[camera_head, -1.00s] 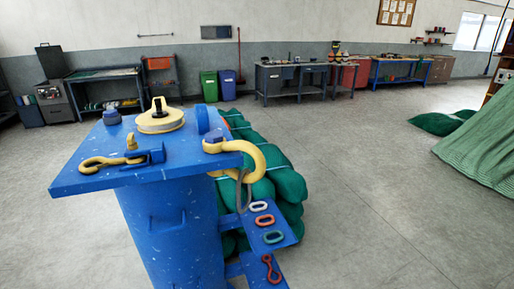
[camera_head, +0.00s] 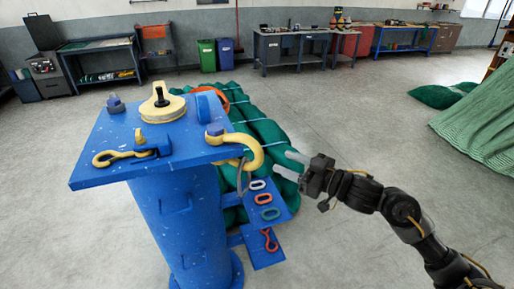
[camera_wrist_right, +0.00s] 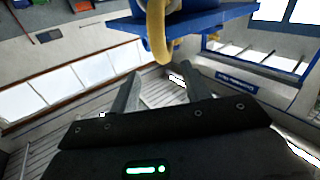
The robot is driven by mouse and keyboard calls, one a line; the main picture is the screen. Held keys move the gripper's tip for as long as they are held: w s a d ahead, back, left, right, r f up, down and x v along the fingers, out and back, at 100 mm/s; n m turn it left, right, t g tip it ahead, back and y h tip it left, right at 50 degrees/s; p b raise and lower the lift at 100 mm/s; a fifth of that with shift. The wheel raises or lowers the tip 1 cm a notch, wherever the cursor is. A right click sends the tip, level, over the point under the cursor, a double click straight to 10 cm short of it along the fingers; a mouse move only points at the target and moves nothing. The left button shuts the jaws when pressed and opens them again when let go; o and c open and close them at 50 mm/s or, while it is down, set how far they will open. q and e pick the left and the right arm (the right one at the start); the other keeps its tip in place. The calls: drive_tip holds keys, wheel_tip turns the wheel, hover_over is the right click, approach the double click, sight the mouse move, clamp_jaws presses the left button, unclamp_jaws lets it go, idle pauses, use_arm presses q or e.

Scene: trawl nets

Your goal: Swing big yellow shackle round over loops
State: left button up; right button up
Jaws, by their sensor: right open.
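The big yellow shackle (camera_head: 256,152) is a curved bow at the right corner of the blue stand's top (camera_head: 115,168), by a blue-headed pin (camera_head: 215,129). It sticks out past the edge and curls down. A grey loop (camera_head: 240,178) hangs below it. My right gripper (camera_head: 288,165) is open and empty, to the right of the shackle and apart from it. In the right wrist view the shackle (camera_wrist_right: 157,32) hangs down from above, beyond the open fingers (camera_wrist_right: 158,88). My left gripper is not in view.
Blue side plates (camera_head: 284,208) carry white, red and green links (camera_head: 270,214) and a red hook (camera_head: 269,240). Green net bundles (camera_head: 268,137) lie behind.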

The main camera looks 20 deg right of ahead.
sight(260, 151)
drive_tip(key=p+x, duration=0.3)
drive_tip(key=x, duration=0.6)
drive_tip(key=shift+w+a+r, duration=0.1)
drive_tip(key=shift+w+a, duration=0.05)
drive_tip(key=shift+w, duration=0.05)
drive_tip(key=shift+w+a, duration=0.3)
drive_tip(key=shift+w, duration=0.1)
clamp_jaws()
